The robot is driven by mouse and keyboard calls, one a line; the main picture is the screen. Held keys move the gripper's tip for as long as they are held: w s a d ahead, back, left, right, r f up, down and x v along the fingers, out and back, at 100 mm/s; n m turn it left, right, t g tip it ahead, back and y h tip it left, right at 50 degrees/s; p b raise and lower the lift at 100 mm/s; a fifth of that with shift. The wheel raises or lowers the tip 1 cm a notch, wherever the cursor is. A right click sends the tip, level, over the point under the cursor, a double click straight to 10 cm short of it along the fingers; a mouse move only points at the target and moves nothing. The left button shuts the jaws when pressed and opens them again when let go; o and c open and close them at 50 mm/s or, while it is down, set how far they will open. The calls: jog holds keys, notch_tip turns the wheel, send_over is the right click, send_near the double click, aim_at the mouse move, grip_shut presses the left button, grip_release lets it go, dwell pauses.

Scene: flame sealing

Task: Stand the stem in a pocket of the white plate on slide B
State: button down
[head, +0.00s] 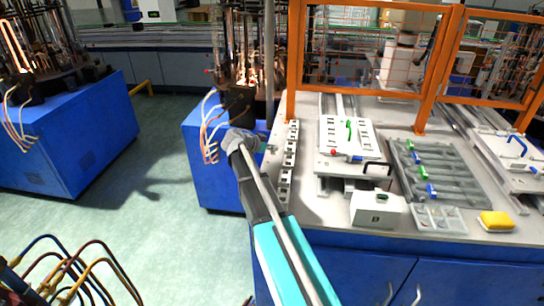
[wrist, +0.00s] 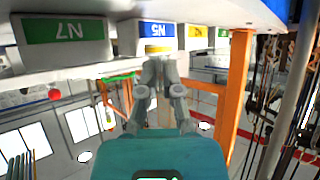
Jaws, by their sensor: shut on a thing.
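My gripper (head: 264,146) is at the table's left edge, beside a row of white labelled blocks (head: 288,165). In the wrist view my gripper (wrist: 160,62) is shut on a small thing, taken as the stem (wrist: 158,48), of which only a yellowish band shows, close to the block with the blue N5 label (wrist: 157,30). The rest of it is hidden. The white plate (head: 328,145) lies on the slide behind the box marked B (head: 378,210), to the right of my gripper and apart from it. A green piece (head: 349,130) is on this plate.
A grey tray (head: 455,170) with green and blue pieces lies right of the plate. An orange guard frame (head: 424,75) rises behind. A yellow sponge (head: 496,221) lies at the front right.

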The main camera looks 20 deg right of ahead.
jog(key=shift+f+b, duration=0.95)
jog(key=shift+f, duration=0.3)
jog(key=shift+f, duration=0.15)
jog(key=c, duration=0.8)
grip_release()
jog(key=shift+r, duration=0.2)
jog(key=shift+s+a+r+p, duration=0.1)
jog(key=shift+a+r+p, duration=0.1)
jog(key=shift+p, duration=0.1)
jog(key=p+v, duration=0.5)
jog(key=v, duration=0.6)
jog(key=shift+a, duration=0.25)
jog(key=shift+o, duration=0.2)
